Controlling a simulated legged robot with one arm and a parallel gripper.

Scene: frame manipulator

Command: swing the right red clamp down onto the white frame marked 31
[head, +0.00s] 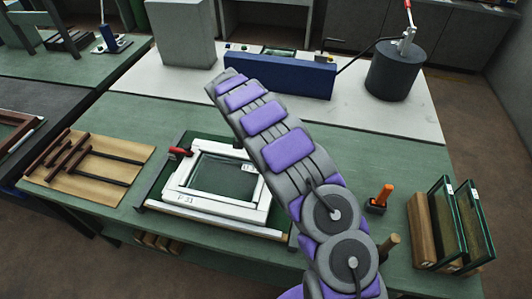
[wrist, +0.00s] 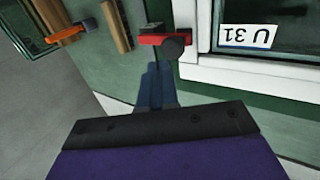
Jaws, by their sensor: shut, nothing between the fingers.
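The white frame marked 31 (head: 215,208) lies on a dark green base on the bench; its edge also shows in the wrist view (wrist: 230,70). A "U 31" label (wrist: 249,36) is on it. A red clamp (wrist: 150,39) with a dark round knob sits beside the frame's corner in the wrist view, on the side towards the orange-handled tool. In the head view my arm hides that clamp; the left red clamp (head: 180,153) shows at the frame's upper left. My gripper (wrist: 160,75) is shut and empty, its tips just short of the red clamp. Contact cannot be told.
The orange-handled tool (head: 384,194) and glass panes in a wooden rack (head: 424,228) stand right of the frame. A wooden board with dark bars (head: 90,168) lies left. A blue box (head: 280,76) and dark cylinder (head: 394,70) stand behind. Bench between board and frame is clear.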

